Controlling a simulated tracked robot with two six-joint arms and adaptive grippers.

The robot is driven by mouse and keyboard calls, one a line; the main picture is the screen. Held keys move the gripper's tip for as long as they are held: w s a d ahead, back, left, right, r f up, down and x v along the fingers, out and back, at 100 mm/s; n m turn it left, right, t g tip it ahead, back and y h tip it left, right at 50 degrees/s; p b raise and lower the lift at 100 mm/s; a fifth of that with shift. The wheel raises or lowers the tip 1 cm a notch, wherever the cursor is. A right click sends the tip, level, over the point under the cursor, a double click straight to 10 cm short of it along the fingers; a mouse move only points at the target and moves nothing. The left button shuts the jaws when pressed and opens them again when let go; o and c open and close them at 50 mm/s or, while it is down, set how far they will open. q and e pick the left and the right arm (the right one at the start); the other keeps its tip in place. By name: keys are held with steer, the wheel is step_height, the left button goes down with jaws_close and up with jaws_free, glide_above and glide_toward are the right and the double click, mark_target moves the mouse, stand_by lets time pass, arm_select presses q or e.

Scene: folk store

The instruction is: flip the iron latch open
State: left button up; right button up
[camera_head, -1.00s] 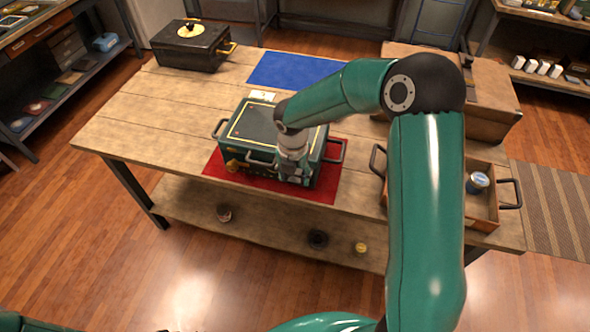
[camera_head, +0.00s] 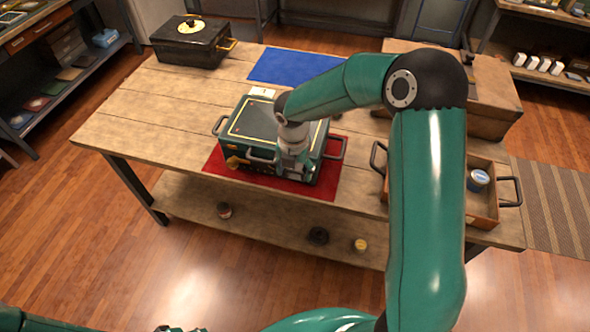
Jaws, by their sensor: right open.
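A dark green chest (camera_head: 250,125) with a yellow line around its lid stands on a red mat (camera_head: 325,185) on the wooden table. Its lid is shut. A brass fitting (camera_head: 233,162) and a dark handle (camera_head: 262,158) show on its front. I cannot make out the iron latch; the right gripper covers part of the front. My right gripper (camera_head: 288,172) is open, pointing down at the chest's front edge, right of the handle. Whether it touches the chest is unclear. Only a bit of my left arm shows at the bottom left; its gripper is out of view.
A black box (camera_head: 190,45) stands at the table's back left, beside a blue mat (camera_head: 295,68). A wooden tray (camera_head: 485,208) with a tin (camera_head: 478,180) is at the right, partly behind my arm. A brown crate (camera_head: 490,100) stands behind it. The table's left is clear.

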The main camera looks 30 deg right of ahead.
step_height(320, 180, up, 11)
steer(key=shift+s+a, duration=0.2)
steer(key=shift+a, duration=0.15)
stand_by(0.7)
steer(key=s+a+f+m+y, duration=0.1)
steer(key=s+a+f+m, duration=0.1)
steer(key=a+f+m, duration=0.3)
steer(key=s+a+f+m+y, duration=0.1)
steer(key=a+f+m, duration=0.15)
steer(key=f, duration=0.55)
steer(key=s+a+f+m+y, duration=0.1)
steer(key=s+a+f+m, duration=0.1)
steer(key=a+f+m, duration=0.3)
steer(key=s+a+f+m+y+b, duration=0.1)
steer(key=s+a+f+m, duration=0.2)
steer(key=s+f+m, duration=0.9)
steer(key=s+m, duration=0.1)
steer(key=m, duration=0.2)
steer(key=shift+a+f+m+y, duration=0.15)
steer(key=shift+a+m+y, duration=0.1)
steer(key=shift+m+y, duration=0.1)
